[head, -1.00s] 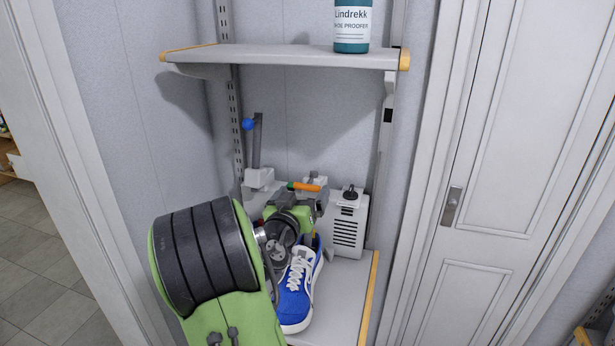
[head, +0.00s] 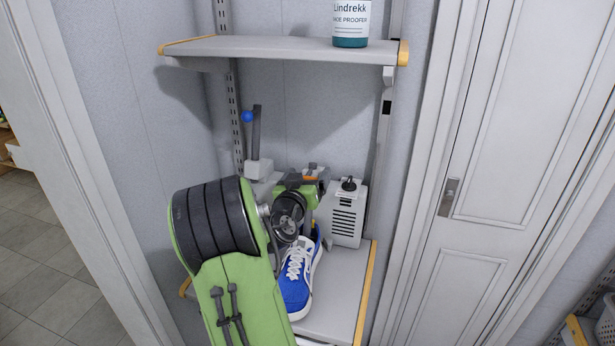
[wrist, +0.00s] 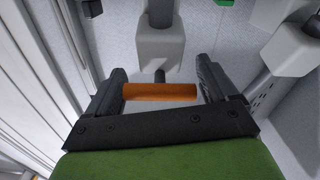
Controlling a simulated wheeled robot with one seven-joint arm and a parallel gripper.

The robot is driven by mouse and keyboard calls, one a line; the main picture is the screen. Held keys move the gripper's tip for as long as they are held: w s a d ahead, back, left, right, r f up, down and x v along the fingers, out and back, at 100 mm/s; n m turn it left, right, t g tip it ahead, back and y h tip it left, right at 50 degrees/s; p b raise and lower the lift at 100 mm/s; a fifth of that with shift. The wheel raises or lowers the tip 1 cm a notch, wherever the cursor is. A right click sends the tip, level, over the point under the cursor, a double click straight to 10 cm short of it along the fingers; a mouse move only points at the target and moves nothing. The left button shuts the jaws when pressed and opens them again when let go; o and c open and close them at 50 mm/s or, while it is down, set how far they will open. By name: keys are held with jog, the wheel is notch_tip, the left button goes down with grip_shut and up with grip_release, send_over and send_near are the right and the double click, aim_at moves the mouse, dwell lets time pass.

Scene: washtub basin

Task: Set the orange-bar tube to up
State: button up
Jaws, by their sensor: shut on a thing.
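The orange bar (wrist: 160,92) lies crosswise between the two dark fingers of my gripper (wrist: 160,78) in the wrist view, with a finger at each end. A short dark stem joins the bar to a pale grey block (wrist: 160,48) with a grey post above it. In the head view, only a small piece of the orange bar (head: 310,179) shows; my green and grey gripper (head: 308,187) hides the rest. My gripper is shut on the bar.
A blue-and-white shoe (head: 297,275) stands on the lower shelf, below my gripper. A lever with a blue ball (head: 247,117) rises at left. A white vented box (head: 348,215) with a black knob stands at right. An upper shelf (head: 285,48) holds a teal bottle (head: 350,25).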

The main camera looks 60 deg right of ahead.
jog(key=d+r+p, duration=0.1)
jog(key=r+p, duration=0.1)
jog(key=r, duration=0.2)
jog(key=d+r+p, duration=0.1)
jog(key=r+p, duration=0.2)
jog(key=r, duration=0.1)
jog(key=d+r+p, duration=0.1)
jog(key=r+p, duration=0.2)
jog(key=r, duration=0.2)
jog(key=shift+w+d, duration=0.3)
jog(key=shift+d, duration=0.05)
jog(key=shift+f, duration=0.1)
jog(key=o, duration=1.2)
jog(key=shift+o, duration=0.2)
jog(key=shift+a, duration=0.1)
jog(key=s+a+b, duration=0.2)
jog(key=a+b, duration=0.3)
jog(key=a, duration=1)
jog(key=shift+s+a, duration=0.25)
